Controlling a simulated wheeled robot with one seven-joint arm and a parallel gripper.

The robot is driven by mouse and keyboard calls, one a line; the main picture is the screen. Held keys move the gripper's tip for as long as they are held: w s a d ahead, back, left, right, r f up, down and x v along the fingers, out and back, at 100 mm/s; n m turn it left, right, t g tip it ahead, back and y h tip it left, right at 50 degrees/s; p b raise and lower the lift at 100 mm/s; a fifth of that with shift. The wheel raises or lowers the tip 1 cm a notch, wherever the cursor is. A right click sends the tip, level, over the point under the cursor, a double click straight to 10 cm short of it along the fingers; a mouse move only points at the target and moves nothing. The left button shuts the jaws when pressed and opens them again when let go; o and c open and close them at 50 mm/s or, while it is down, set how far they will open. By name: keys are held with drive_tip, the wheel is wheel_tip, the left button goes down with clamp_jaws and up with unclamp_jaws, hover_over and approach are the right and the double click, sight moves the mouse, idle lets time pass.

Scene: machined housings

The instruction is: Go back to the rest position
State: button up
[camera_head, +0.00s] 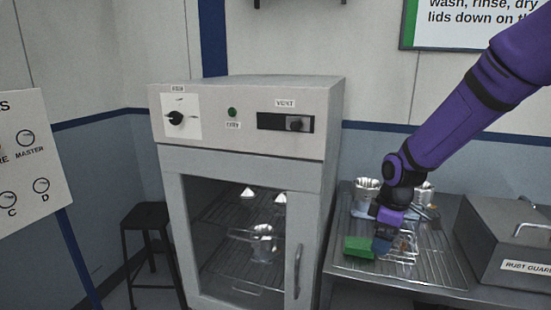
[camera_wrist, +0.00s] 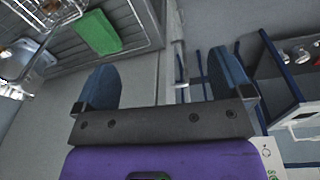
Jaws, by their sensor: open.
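My gripper (camera_head: 383,243) hangs at the end of my purple arm, over the wire rack on the bench right of the oven. In the wrist view its two blue fingers (camera_wrist: 165,85) stand wide apart with nothing between them. A green block (camera_head: 359,246) lies on the rack just left of the gripper in the head view; it also shows at the upper left of the wrist view (camera_wrist: 97,33). Shiny metal housings (camera_head: 367,190) stand on the rack behind the gripper, partly hidden by my arm.
The oven (camera_head: 245,135) stands left of the bench, its glass door shut, with a housing (camera_head: 263,243) on a rack inside. A grey box (camera_head: 507,240) labelled "RUST GUARD" sits right of the rack. A black stool (camera_head: 148,225) stands left of the oven.

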drive_tip(key=s+d+r+m+t+h, duration=0.15)
drive_tip(key=s+r+m, duration=0.45)
drive_tip(key=s+r, duration=0.75)
drive_tip(key=s+d+r+m+t, duration=0.2)
drive_tip(key=s+r+m, duration=0.4)
drive_tip(key=s, duration=0.6)
drive_tip(key=shift+s+d+r+t+y, duration=0.2)
drive_tip(key=shift+r+t+y, duration=0.2)
drive_tip(key=shift+r, duration=0.35)
